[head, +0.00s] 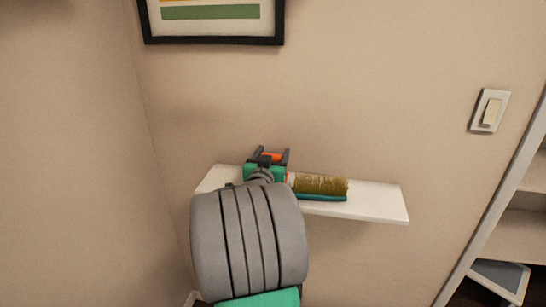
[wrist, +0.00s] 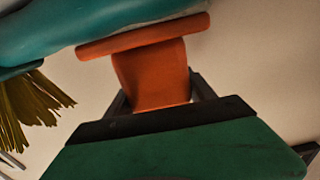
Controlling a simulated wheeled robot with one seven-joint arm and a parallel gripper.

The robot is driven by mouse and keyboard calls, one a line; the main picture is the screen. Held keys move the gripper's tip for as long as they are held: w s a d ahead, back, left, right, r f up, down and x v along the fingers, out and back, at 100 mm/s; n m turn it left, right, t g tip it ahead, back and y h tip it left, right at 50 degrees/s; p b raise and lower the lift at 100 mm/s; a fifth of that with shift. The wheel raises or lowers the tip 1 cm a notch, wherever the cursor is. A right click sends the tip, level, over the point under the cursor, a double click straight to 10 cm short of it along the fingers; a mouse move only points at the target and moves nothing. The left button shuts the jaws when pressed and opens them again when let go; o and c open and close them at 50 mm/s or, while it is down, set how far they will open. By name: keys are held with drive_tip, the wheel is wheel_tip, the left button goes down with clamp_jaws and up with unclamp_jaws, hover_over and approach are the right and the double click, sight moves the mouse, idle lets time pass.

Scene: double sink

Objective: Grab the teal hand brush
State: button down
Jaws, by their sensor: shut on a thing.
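The teal hand brush (head: 322,197) is at the white wall shelf, with its olive-yellow bristles (head: 321,185) to the right of my gripper (head: 271,157). Its left end is hidden behind my wrist. In the wrist view the brush's teal body (wrist: 60,35) crosses the top left, and its bristles (wrist: 32,108) fan out below. My gripper is shut on the brush. An orange part (wrist: 152,72) meets the teal body in the wrist view. The far finger contact is hidden, and I cannot tell whether the brush touches the shelf.
The narrow white shelf (head: 375,202) is clear at its right end. The wall stands close behind it, with a framed picture (head: 212,40) above and a light switch (head: 490,110) at right. A shelving unit (head: 515,225) stands at the right edge.

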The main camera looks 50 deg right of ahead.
drive_tip(key=shift+f+b, duration=0.2)
drive_tip(key=shift+b, duration=0.1)
drive_tip(key=shift+c, duration=1.6)
unclamp_jaws()
drive_tip(key=shift+r, duration=0.1)
